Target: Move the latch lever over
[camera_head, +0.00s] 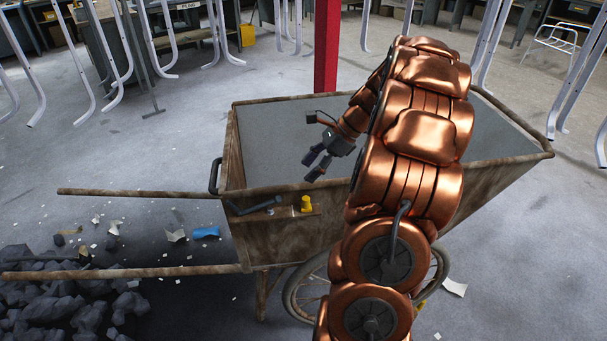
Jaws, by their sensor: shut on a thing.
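A dark grey latch lever (253,207) is on the near side of the wooden cart, toward its left end. It slants with its right end higher. My gripper (310,167) is above and to the right of the lever, by the cart's near rim, and looks clear of the lever. Its dark fingers point left and down. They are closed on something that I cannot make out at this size. A yellow knob-like piece (306,203) sits to the right of the lever, below my fingers.
The wooden cart (335,234) has a grey top, two long handles (130,193) reaching left and a spoked wheel (300,295) below. A black grab handle (215,176) is at its left end. Dark rubble (60,305) and a blue piece (206,232) lie on the floor. A red post (327,45) stands behind.

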